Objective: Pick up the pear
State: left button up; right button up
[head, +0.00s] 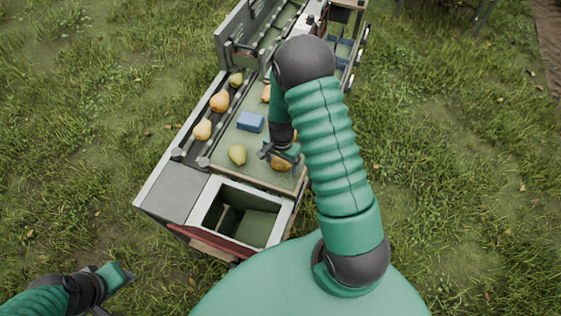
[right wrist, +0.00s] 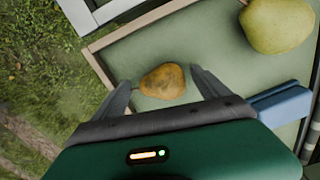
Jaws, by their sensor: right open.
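A brownish-yellow pear (head: 281,164) lies on the green tray surface near its front right corner, partly hidden by my right gripper (head: 279,158). In the right wrist view this pear (right wrist: 162,82) lies on its side between the two spread fingertips of my right gripper (right wrist: 162,77). The right gripper is open, and I cannot tell whether either finger touches the pear. My left gripper (head: 118,280) is at the lower left over grass, away from the pears; its jaw state is unclear.
A green pear (head: 237,154) and a blue block (head: 250,122) lie on the same tray (head: 222,150). Several other pears, including an orange one (head: 219,101), lie along the left channel. An open bin (head: 211,205) stands in front of the tray. Grass surrounds the cart.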

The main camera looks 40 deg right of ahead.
jog(key=shift+w+a+f, duration=0.1)
jog(key=shift+w+f, duration=0.1)
jog(key=shift+f, duration=0.2)
jog(key=c, duration=1.5)
jog(key=shift+r, duration=0.1)
